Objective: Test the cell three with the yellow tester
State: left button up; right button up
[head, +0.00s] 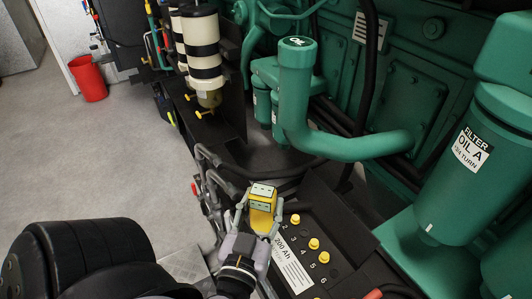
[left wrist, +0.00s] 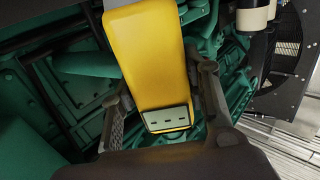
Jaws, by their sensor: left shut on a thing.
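The yellow tester (head: 262,202) has a pale top face with small dark marks. My left gripper (head: 261,209) is shut on it, one finger on each side. In the left wrist view the tester (left wrist: 148,55) lies between the fingers, its pale panel toward the camera. The dark battery (head: 345,243) below carries a white "200 Ah" label (head: 291,268) and numbers, of which 2 to 6 can be read. Yellow caps stand beside 2 (head: 295,219), 4 (head: 314,243) and 5 (head: 325,257). Cell three (head: 304,231) shows a dark spot without a yellow cap. The tester hides cell one.
A green pipe marked "OIL" (head: 296,90) and a green oil filter (head: 470,165) stand beyond the battery. Grey hoses (head: 212,168) run left of it. A red bin (head: 88,78) stands far left on open floor. A red object (head: 373,294) shows at the battery's near end.

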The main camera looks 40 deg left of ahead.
pick_arm(q)
jog(key=shift+w+d+r, duration=0.15)
jog(key=shift+w+d, duration=0.05)
jog(key=shift+w, duration=0.2)
jog(key=w+d+f+p, duration=0.2)
jog(key=w+d+f, duration=0.1)
jog(key=w, duration=0.8)
jog(key=shift+w+d+f, duration=0.15)
jog(key=shift+d+f, duration=0.05)
jog(key=shift+d, duration=0.25)
pick_arm(e)
jog(key=r, duration=0.2)
jog(key=shift+w+a+r, duration=0.2)
jog(key=shift+w+r, duration=0.1)
pick_arm(q)
jog(key=shift+f+b, duration=0.2)
jog(key=shift+b, duration=0.1)
pick_arm(e)
jog(key=shift+d+f, duration=0.15)
jog(key=shift+f, duration=0.4)
pick_arm(q)
jog(key=shift+f+b, duration=0.5)
jog(key=shift+b, duration=0.15)
pick_arm(e)
jog(key=shift+f, duration=0.65)
